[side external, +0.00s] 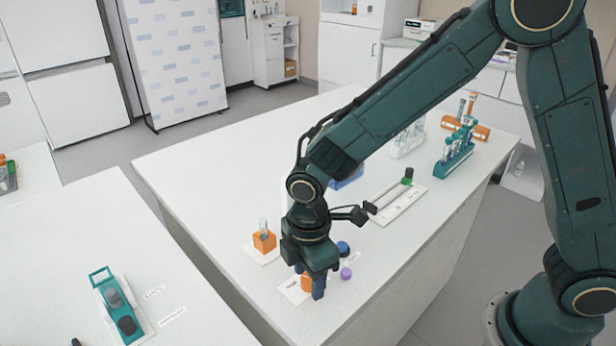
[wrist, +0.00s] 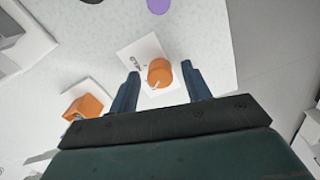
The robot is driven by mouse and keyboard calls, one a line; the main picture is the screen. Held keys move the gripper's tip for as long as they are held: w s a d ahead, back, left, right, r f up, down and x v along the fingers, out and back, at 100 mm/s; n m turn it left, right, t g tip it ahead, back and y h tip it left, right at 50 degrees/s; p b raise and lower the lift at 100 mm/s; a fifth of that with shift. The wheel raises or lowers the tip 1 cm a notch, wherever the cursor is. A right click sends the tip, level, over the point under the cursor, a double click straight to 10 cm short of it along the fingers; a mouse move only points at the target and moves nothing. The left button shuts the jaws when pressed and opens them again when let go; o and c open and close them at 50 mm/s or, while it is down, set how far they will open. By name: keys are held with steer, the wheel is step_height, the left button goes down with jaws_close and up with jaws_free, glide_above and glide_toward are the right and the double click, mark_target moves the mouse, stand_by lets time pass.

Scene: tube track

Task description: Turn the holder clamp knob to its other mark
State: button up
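The knob (wrist: 161,72) is a short orange cylinder on a white card (wrist: 133,52) with small dark marks. A pale line shows at its lower-left edge in the wrist view. In the side view the knob (side external: 306,284) is partly hidden by a finger. My gripper (wrist: 160,70) is open, pointing down, with one dark blue finger on each side of the knob. Gaps show between knob and fingers in the wrist view. My gripper (side external: 310,288) is low over the card in the side view. An orange block holder (side external: 264,241) with a clear tube stands to the left.
A purple cap (side external: 346,273) and a dark blue cap (side external: 343,248) sit close to the right of my gripper. A white track (side external: 400,205) with a green end piece and a teal tube rack (side external: 456,152) stand farther back.

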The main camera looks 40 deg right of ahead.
steer(key=shift+r, duration=0.1)
step_height(320, 180, up, 14)
stand_by(0.9)
steer(key=s+d+r+m+t, duration=0.1)
steer(key=s+d+r+m, duration=0.2)
steer(key=d, duration=0.2)
steer(key=s+d+r+m+t, duration=0.1)
steer(key=s+d+r+m, duration=0.25)
steer(key=d, duration=0.25)
steer(key=s+d+m+t, duration=0.3)
steer(key=s+d+m, duration=0.5)
steer(key=s, duration=0.2)
steer(key=shift+m+t, duration=0.3)
steer(key=shift+m, duration=0.05)
steer(key=shift+w, duration=0.1)
steer(key=shift+c, duration=1)
